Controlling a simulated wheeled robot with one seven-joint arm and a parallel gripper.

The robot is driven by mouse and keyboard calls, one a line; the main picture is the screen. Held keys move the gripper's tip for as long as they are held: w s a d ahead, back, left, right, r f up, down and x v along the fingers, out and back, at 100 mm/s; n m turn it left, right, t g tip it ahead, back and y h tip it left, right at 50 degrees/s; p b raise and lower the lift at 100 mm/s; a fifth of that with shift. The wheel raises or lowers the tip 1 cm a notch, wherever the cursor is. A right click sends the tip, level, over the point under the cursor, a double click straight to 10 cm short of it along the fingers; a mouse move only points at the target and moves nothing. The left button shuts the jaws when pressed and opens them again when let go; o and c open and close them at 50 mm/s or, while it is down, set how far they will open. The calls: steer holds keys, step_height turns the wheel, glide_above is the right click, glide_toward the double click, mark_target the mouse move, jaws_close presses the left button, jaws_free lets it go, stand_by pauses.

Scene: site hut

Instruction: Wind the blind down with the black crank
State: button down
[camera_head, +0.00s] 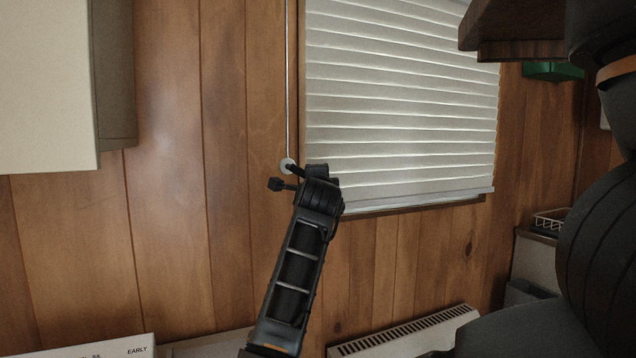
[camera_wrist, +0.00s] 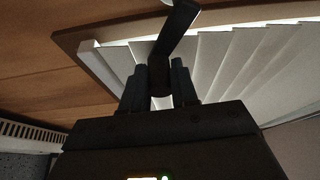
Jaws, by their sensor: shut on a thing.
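The black crank (camera_head: 296,171) sits at the wall beside the window's left edge, below a white round hub (camera_head: 286,165) on a thin vertical rod. In the wrist view the crank's flat arm (camera_wrist: 176,32) slants down to between my fingers. In the head view my gripper (camera_head: 306,181) is at the crank, mostly hidden by my wrist. The white slatted blind (camera_head: 400,100) covers most of the window, its bottom rail (camera_head: 420,198) close above the lower frame. The blind's slats also show in the wrist view (camera_wrist: 235,70).
A pale wall cabinet (camera_head: 45,85) hangs at the upper left. A slotted heater (camera_head: 405,330) stands low under the window. The wooden wall around the crank is clear.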

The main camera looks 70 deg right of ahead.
steer(key=shift+w+f, duration=0.15)
steer(key=shift+w, duration=0.05)
steer(key=c, duration=0.9)
jaws_free()
steer(key=shift+s+a, duration=0.1)
steer(key=shift+b+v, duration=0.55)
steer(key=shift+v, duration=3.3)
